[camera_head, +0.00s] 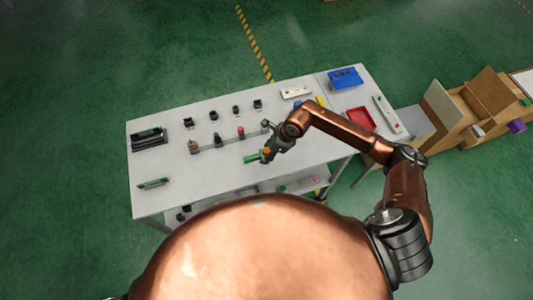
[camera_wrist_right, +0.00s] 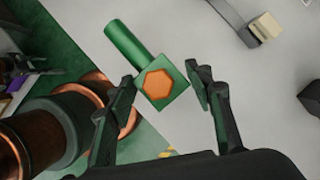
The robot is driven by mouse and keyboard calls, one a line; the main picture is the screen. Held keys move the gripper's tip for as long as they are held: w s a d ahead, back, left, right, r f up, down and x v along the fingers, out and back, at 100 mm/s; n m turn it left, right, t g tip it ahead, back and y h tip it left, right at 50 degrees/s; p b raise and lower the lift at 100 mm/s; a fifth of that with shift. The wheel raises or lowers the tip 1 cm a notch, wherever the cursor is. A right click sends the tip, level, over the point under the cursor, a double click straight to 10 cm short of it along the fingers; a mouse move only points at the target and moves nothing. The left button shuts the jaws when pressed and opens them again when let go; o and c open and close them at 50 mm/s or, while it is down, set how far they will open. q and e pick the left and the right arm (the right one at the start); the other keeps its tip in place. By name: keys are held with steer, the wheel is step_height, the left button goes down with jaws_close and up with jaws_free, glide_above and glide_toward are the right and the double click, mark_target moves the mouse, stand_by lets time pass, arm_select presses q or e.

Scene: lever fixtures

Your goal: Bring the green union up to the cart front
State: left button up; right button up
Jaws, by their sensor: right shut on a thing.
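The green union (camera_wrist_right: 160,82) is a green block with an orange hexagonal face and a green cylinder sticking out from one side. In the right wrist view it lies between the two fingers of my right gripper (camera_wrist_right: 168,88). In the head view, my right gripper (camera_head: 268,152) is shut on the green union (camera_head: 253,157) over the front middle of the white cart top (camera_head: 225,175). I cannot tell whether the union touches the top. My left gripper is not in view.
A lever fixture (camera_head: 218,141) stands behind the gripper. Several small black blocks (camera_head: 213,115) form a row farther back. A red tray (camera_head: 360,118) and a blue bin (camera_head: 345,78) are at the right. A green-and-grey item (camera_head: 153,183) lies front left.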

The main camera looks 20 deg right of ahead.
steer(key=shift+w+f, duration=0.45)
steer(key=shift+f, duration=0.1)
steer(key=f, duration=0.1)
steer(key=f+p, duration=0.1)
steer(key=f, duration=0.1)
steer(key=shift+w, duration=0.2)
steer(key=shift+f, duration=0.2)
steer(key=shift+f, duration=0.1)
steer(key=shift+f, duration=0.1)
steer(key=o, duration=1.2)
